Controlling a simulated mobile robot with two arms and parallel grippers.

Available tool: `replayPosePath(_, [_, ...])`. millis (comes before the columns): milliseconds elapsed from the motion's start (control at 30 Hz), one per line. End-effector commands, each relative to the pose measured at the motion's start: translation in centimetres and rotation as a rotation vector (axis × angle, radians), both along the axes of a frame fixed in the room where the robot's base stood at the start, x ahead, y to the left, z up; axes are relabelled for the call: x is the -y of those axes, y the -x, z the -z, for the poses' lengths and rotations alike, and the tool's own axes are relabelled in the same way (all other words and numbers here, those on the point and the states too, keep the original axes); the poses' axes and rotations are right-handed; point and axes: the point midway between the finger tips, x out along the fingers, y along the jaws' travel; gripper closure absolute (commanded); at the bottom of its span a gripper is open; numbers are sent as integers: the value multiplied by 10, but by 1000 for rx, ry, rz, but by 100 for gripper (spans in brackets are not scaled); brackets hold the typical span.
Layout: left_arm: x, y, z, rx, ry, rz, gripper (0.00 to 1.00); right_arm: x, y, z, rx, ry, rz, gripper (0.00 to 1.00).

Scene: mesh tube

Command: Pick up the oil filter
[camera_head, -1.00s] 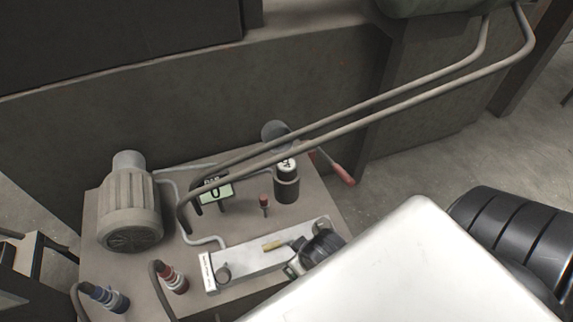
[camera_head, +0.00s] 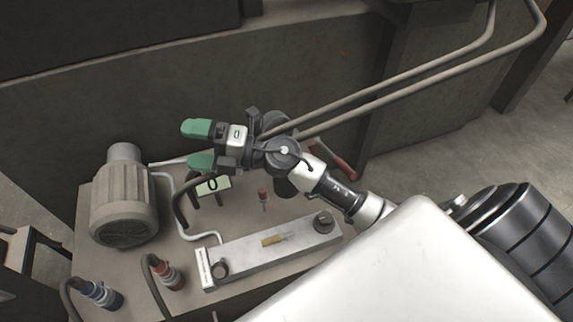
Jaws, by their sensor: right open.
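The oil filter seems to be the dark cylinder (camera_head: 285,188) standing at the back of the bench top. My right wrist hides most of it, and only its lower part shows. My right gripper (camera_head: 200,145) reaches in from the right above the bench, with its two green-tipped fingers pointing left. It is open, with nothing seen between the fingers. In the picture its fingertips lie left of the filter, above a small gauge with a digital display (camera_head: 212,184). My left gripper is not in view.
A ribbed motor (camera_head: 124,205) stands at the bench's left. Two long bent pipes (camera_head: 400,78) cross above the back. A metal block (camera_head: 270,250), red-tipped post (camera_head: 263,196), red connector (camera_head: 170,275) and blue connector (camera_head: 102,295) stand forward. A dark wall rises behind.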

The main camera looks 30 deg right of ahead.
Motion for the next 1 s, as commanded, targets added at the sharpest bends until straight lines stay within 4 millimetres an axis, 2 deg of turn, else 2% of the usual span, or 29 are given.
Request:
replayPosePath(67, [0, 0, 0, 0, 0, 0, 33, -2, -6, 20, 13, 224, -119, 10])
replayPosePath(167, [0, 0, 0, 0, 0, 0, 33, 11, -13, 52, -30, 524, -243, 10])
replayPosePath(267, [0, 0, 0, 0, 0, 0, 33, 47, -22, 83, -133, 829, -322, 10])
replayPosePath(333, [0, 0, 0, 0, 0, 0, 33, 83, -28, 98, -239, 1030, -348, 10])
replayPosePath(400, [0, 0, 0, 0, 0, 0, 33, 121, -32, 105, -357, 1205, -351, 10])
replayPosePath(500, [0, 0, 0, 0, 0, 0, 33, 170, -34, 104, -523, 1393, -329, 10])
replayPosePath(600, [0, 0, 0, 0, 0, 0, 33, 203, -32, 99, -651, 1507, -302, 10])
replayPosePath(700, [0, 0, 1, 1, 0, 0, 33, 220, -30, 96, -725, 1560, -285, 10])
replayPosePath(767, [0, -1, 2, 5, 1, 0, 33, 224, -29, 101, -744, 1573, -282, 10])
replayPosePath(900, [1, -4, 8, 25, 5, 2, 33, 223, -28, 125, -747, 1574, -285, 10])
replayPosePath(1000, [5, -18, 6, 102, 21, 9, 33, 223, -28, 138, -746, 1572, -284, 10])
